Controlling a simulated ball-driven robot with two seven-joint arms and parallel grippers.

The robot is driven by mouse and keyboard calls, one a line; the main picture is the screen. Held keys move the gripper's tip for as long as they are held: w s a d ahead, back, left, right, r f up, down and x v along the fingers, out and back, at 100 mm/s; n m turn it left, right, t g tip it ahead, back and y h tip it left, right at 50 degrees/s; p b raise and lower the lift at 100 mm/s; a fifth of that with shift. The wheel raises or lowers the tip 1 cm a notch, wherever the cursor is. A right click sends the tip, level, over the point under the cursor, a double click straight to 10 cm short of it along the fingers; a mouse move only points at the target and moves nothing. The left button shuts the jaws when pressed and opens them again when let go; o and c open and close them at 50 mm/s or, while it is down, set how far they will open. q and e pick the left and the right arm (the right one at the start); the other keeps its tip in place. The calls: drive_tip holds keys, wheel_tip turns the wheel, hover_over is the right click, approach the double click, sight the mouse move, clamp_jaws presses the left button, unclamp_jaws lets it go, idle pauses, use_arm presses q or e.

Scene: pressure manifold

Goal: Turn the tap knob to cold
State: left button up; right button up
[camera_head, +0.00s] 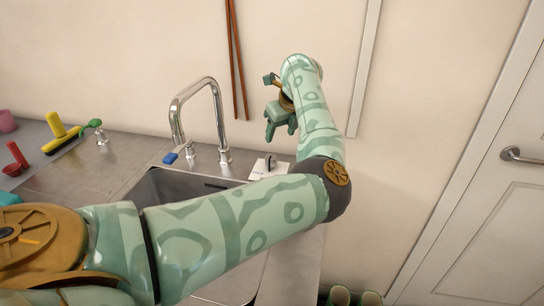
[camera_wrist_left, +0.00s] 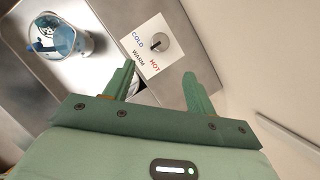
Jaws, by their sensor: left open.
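The tap knob (camera_head: 269,161) is a small grey knob on a white plate (camera_head: 260,172) on the metal counter, right of the tall chrome tap (camera_head: 213,105). In the left wrist view the knob (camera_wrist_left: 159,41) is round with a dark mark, and its plate reads COLD, WARM and HOT (camera_wrist_left: 154,65). I cannot tell surely which label the mark faces. My left gripper (camera_head: 280,131) is above the knob, open and empty, fingers pointing down. In the wrist view its fingertips (camera_wrist_left: 160,71) are apart, with the knob beyond them, untouched. My right gripper is not in view.
The sink basin (camera_head: 180,190) is left of the knob, partly hidden by my left arm. A blue object (camera_head: 170,158), a yellow brush (camera_head: 62,139) and a red item (camera_head: 17,156) lie left. A wall stands behind; a door (camera_head: 490,220) is at right.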

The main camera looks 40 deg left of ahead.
sight(272, 157)
use_arm(q)
drive_tip(key=b+x, duration=0.3)
drive_tip(key=x, duration=0.9)
drive_tip(key=shift+w, duration=0.1)
drive_tip(key=shift+a+f, duration=0.2)
drive_tip(key=shift+f, duration=0.2)
drive_tip(key=c, duration=1)
